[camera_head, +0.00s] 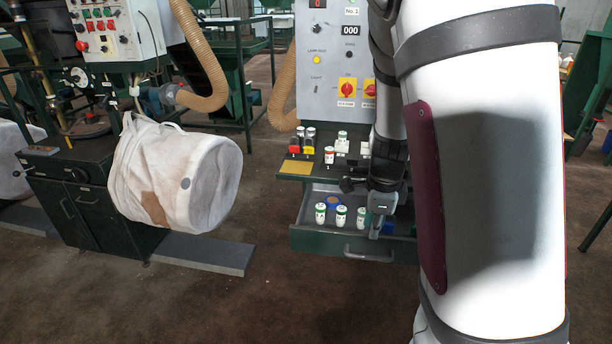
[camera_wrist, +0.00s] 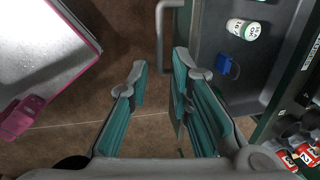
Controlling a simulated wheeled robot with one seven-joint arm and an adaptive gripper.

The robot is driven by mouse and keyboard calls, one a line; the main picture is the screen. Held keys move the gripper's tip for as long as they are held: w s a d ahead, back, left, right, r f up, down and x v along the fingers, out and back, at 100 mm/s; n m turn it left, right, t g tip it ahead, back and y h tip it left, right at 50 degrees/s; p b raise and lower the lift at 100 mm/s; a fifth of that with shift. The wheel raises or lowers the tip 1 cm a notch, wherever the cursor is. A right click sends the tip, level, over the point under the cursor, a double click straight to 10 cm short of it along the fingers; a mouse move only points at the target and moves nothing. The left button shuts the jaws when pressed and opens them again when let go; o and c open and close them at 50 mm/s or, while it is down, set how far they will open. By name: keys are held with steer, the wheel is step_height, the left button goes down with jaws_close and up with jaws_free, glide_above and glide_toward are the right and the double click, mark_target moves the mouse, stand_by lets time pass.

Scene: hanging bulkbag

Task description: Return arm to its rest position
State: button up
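My gripper (camera_head: 379,222) is above the right part of an open drawer (camera_head: 303,240) in the camera_head view, below a control panel (camera_head: 335,60). In the wrist view my gripper (camera_wrist: 158,82) has its two teal-padded fingers spread apart with nothing between them. The floor and the drawer's edge show beyond the fingers. My arm fills the right side of the camera_head view and hides what lies behind it.
Several white bottles (camera_head: 341,216) stand in the drawer, with a blue item (camera_wrist: 227,67) near its front. More small containers (camera_head: 305,137) stand on the ledge above. A white bulk bag (camera_head: 185,175) hangs at left. The floor (camera_head: 250,305) in front is clear.

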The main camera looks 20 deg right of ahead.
steer(key=s+a+r+n+t+y+p, duration=0.1)
steer(key=s+a+r+n, duration=0.2)
steer(key=a+r+n, duration=0.3)
steer(key=s+a+r+n+y, duration=0.2)
steer(key=s+a+r+n, duration=0.1)
steer(key=a+r+n, duration=0.25)
steer(key=s+a+r+n, duration=0.2)
steer(key=s+n, duration=0.2)
steer(key=s+a+r+n+t+h+p, duration=0.1)
steer(key=s+a+r+n, duration=0.1)
steer(key=s+n, duration=0.3)
steer(key=s+a+r+n, duration=0.2)
steer(key=s+r+n, duration=0.2)
steer(key=s, duration=0.1)
steer(key=shift+s+r+h+p, duration=0.2)
steer(key=shift+h+p, duration=0.1)
steer(key=shift+h, duration=0.1)
stand_by(0.8)
